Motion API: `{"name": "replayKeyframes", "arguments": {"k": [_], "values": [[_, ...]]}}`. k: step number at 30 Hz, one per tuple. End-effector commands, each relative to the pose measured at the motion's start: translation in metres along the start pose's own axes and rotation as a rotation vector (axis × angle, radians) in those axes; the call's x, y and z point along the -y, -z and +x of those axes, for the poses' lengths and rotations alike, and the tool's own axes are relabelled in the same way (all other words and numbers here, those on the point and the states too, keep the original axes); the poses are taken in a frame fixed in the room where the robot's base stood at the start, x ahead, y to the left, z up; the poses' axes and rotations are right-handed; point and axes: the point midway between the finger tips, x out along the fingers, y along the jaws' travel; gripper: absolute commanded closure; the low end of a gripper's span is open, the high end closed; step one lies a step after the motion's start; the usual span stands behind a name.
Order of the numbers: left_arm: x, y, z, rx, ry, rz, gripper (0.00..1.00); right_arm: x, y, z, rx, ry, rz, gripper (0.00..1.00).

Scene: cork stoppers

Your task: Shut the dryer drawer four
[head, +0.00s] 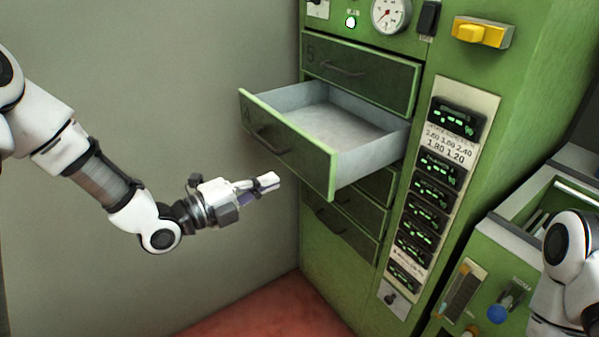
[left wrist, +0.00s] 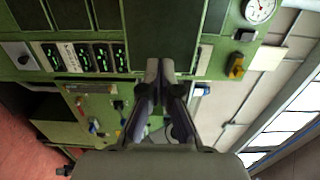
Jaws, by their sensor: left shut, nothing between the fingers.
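Drawer four (head: 290,148) is a green dryer drawer with a dark front, a handle and a faint 4. It stands pulled well out of the green dryer (head: 385,287), and its pale grey inside looks empty. My left gripper (head: 271,181) is shut and empty, just left of and below the drawer's front in the head view, with no clear contact. My right gripper is out of view.
Drawer five (head: 358,70) above is shut, and the drawers below (head: 341,226) look shut. A grey wall (head: 190,60) stands behind my left arm.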

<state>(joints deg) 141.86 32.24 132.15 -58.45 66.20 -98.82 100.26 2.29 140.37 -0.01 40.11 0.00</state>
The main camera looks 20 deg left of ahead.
Motion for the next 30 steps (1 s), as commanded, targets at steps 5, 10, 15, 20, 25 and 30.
{"name": "replayKeyframes", "arguments": {"k": [5, 10, 15, 20, 25, 30], "values": [[0.0, 0.002, 0.036, -0.005, -0.003, 0.006, 1.0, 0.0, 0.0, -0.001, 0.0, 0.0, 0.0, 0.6], [0.0, 0.001, 0.066, -0.004, -0.002, 0.003, 1.0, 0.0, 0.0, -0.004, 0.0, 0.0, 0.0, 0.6], [0.0, 0.001, 0.078, -0.002, 0.001, 0.0, 1.0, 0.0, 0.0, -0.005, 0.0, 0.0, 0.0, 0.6], [0.0, 0.001, 0.078, -0.001, 0.001, -0.001, 1.0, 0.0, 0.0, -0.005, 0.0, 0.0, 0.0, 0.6], [0.0, 0.001, 0.079, -0.001, 0.001, -0.001, 1.0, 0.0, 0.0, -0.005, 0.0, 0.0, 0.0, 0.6], [-0.002, 0.001, 0.088, -0.002, 0.0, 0.002, 1.0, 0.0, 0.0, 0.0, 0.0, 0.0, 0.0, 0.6]]}}
